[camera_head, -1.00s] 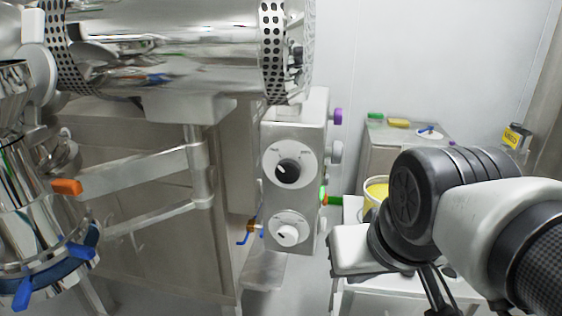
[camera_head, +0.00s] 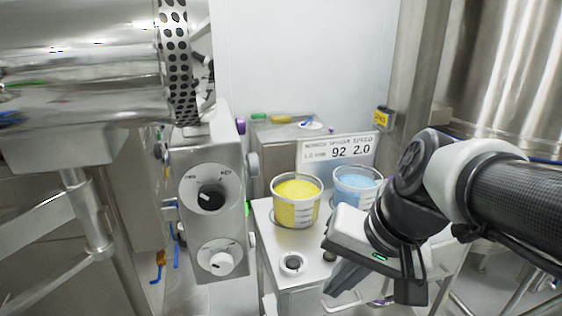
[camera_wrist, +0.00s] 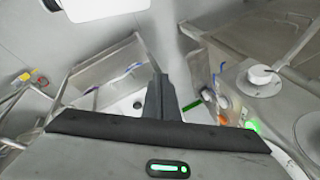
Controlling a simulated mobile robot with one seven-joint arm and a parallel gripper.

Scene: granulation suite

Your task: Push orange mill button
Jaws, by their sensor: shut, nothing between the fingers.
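The mill's grey control box (camera_head: 240,163) stands left of centre in the head view, with a dark rotary switch (camera_head: 211,198) and a white knob (camera_head: 221,262) on its front. A green glow (camera_head: 247,209) shows at its right side, and a green light also shows in the wrist view (camera_wrist: 252,125). A small orange patch (camera_wrist: 223,118) is beside that light; I cannot tell whether it is the mill button. My gripper (camera_head: 338,290) is right of the box, apart from it, pointing down and left. Its dark fingers (camera_wrist: 160,80) are shut and empty in the wrist view.
A white table holds a yellow-filled beaker (camera_head: 296,203) and a blue-filled beaker (camera_head: 355,184), close to my gripper. A sign (camera_head: 338,150) stands behind them. An orange valve part (camera_head: 160,258) with blue handles hangs left of the box. Steel vessels stand either side.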

